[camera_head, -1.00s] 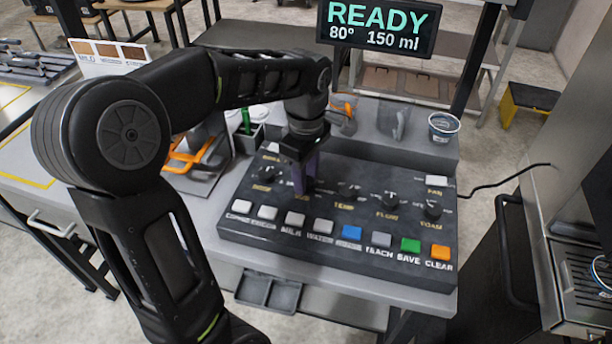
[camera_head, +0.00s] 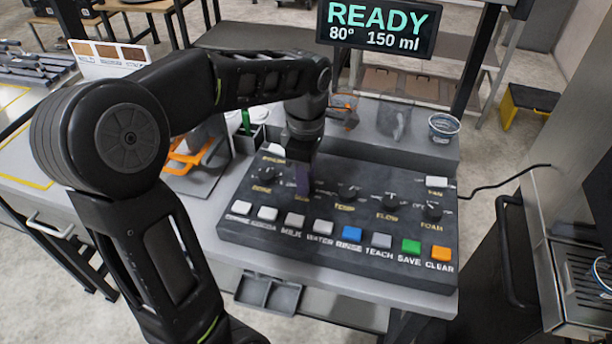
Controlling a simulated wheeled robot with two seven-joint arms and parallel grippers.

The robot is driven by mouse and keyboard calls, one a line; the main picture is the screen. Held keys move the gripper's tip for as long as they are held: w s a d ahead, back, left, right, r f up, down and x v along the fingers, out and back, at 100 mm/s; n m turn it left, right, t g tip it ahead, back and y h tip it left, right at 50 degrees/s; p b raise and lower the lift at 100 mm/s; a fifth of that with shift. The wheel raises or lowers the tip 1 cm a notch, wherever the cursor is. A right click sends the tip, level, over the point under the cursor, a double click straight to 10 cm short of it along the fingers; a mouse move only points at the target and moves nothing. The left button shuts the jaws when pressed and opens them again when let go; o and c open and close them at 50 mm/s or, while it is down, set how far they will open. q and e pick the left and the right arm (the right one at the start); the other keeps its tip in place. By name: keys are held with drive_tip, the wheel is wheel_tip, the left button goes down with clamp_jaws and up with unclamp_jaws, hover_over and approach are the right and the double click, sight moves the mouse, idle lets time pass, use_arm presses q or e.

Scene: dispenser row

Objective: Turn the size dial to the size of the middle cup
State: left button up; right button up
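The control panel (camera_head: 240,225) is dark, with a row of dials above a row of buttons. My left gripper (camera_head: 304,184) points down at the panel, over the spot of the size dial. The display (camera_head: 378,28) reads READY, 80° and 150 ml. My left wrist blocks part of the ledge, where another cup could be hidden. My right gripper is out of view.
Further dials, among them flow (camera_head: 391,200) and foam (camera_head: 432,210), sit right of the gripper. Coloured buttons, such as a green one (camera_head: 411,246), line the panel's front. An orange-handled item (camera_head: 190,155) lies left of the panel. A black cable (camera_head: 505,184) runs off to the right.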

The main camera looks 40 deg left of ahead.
use_arm(q)
drive_tip(key=o, duration=0.4)
drive_tip(key=shift+o, duration=0.2)
drive_tip(key=shift+r, duration=3.95)
